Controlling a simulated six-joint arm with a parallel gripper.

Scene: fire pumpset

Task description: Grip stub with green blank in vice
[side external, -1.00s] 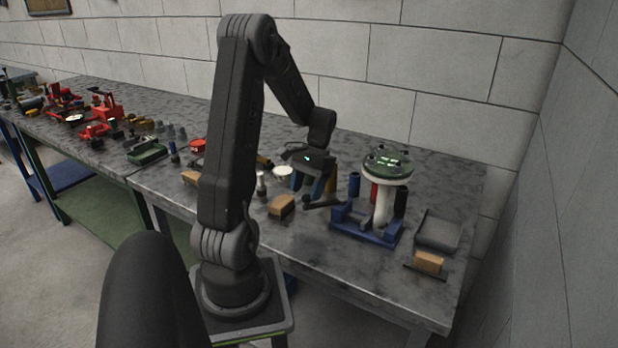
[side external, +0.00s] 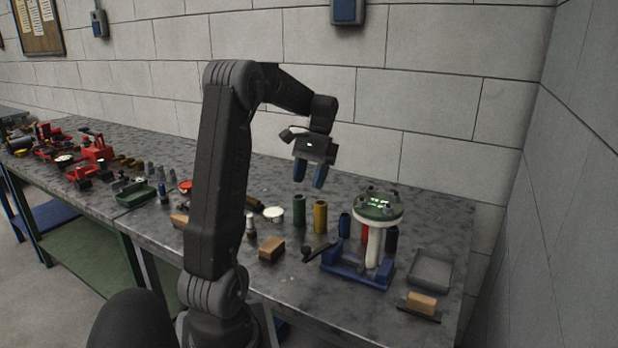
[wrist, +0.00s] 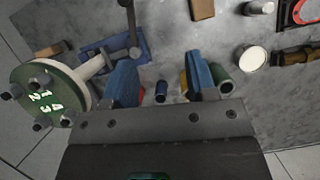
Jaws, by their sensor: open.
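The stub is a white pipe (side external: 373,247) standing upright at the blue vice (side external: 350,272). On its top is the round green blank (side external: 379,206) with several dark bolts and light markings. In the wrist view the green blank (wrist: 47,101) is at the left edge, with the white stub (wrist: 92,67) and blue vice (wrist: 95,50) beside it. My gripper (side external: 309,184) is open and empty above the table, up and left of the blank. In the wrist view its blue fingers (wrist: 160,92) are apart. The vice jaws are partly hidden, so their hold on the stub cannot be told.
Green (side external: 299,210), yellow (side external: 320,216) and dark blue (side external: 344,225) cylinders stand below my gripper. A wooden block (side external: 272,248) lies left of the vice. A grey tray (side external: 431,272) and a brush-like wooden piece (side external: 421,304) lie right. Red parts crowd the far left.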

